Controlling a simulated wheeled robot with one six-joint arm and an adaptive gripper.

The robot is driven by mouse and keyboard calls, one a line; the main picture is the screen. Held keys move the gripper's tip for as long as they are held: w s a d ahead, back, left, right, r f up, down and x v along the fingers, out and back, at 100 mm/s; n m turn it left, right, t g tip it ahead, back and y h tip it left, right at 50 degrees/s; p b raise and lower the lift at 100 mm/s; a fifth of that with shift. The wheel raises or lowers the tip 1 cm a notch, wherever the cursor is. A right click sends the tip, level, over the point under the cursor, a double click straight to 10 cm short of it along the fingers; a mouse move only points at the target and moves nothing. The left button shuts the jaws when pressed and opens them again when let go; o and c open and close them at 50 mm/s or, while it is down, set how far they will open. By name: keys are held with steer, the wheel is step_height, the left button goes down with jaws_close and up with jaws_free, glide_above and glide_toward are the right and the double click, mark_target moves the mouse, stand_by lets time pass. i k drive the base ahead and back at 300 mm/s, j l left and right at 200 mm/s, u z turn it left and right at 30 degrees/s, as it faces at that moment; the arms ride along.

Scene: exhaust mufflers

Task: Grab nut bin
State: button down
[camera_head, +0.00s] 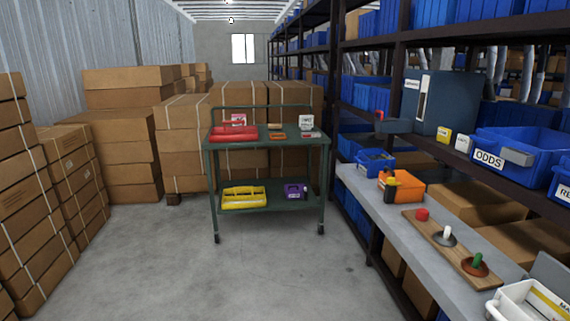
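No bin in the head camera view carries a readable nut label, so I cannot tell which one is the nut bin. On the grey bench at right stand a small blue bin (374,161), an orange bin (409,187) with dark and yellow items in it, and a white bin (526,301) cut off by the frame edge. A green cart (267,141) in the middle holds a red tray (233,133) on top, and a yellow tray (244,198) and a purple bin (295,192) on its lower shelf. My gripper is not in view.
A wooden board (444,246) with red, white and green-topped pegs lies on the bench (391,216). Blue shelf bins, one labelled ODDS (489,158), line the right rack. Stacked cardboard boxes (127,130) fill the left and back. The concrete floor (225,275) ahead is clear.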

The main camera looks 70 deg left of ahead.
mark_target(369, 162)
steer(key=u, duration=1.8)
steer(key=i+j+z, duration=0.15)
steer(key=i+j, duration=0.7)
steer(key=i, duration=0.15)
steer(key=i+j+z, duration=0.15)
steer(key=i+j, duration=0.8)
steer(key=i+j+z, duration=0.15)
steer(key=i+j, duration=0.75)
steer(key=j, duration=0.2)
